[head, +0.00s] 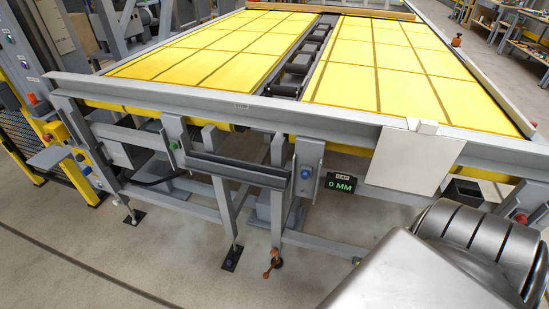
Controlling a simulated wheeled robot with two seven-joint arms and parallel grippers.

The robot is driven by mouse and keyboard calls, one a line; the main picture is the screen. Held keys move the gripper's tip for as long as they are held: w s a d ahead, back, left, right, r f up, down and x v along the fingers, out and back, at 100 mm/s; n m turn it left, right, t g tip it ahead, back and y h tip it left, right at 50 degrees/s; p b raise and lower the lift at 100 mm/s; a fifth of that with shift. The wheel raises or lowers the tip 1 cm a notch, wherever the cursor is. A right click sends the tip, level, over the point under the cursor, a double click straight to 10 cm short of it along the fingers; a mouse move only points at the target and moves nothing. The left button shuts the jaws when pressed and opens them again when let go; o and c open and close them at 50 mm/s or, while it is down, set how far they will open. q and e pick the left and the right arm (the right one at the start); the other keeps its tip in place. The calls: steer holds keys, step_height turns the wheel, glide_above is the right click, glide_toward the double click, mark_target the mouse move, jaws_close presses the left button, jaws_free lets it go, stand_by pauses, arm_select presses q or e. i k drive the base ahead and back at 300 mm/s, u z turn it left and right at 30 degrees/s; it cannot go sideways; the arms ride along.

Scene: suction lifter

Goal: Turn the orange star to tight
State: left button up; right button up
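A small orange, knob-like part (271,264) shows low under the front of the table frame, close to the floor, near the foot of a grey leg. It may be the orange star, but it is too small to tell its shape or how tight it is. Another small orange part (456,41) shows at the table's far right edge. Neither of my grippers is in view. A large grey metal arm part, apparently my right arm, fills the lower right corner, well apart from both orange parts.
The grey table frame (330,117) carries yellow panels (376,62). A display (340,184) on its front reads "0 MM". A pale plate (413,160) hangs at the front right. The floor in front is clear.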

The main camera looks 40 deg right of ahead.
mark_target(273, 252)
steer(key=z, duration=1.25)
steer(key=k, duration=0.95)
steer(key=u, duration=1.35)
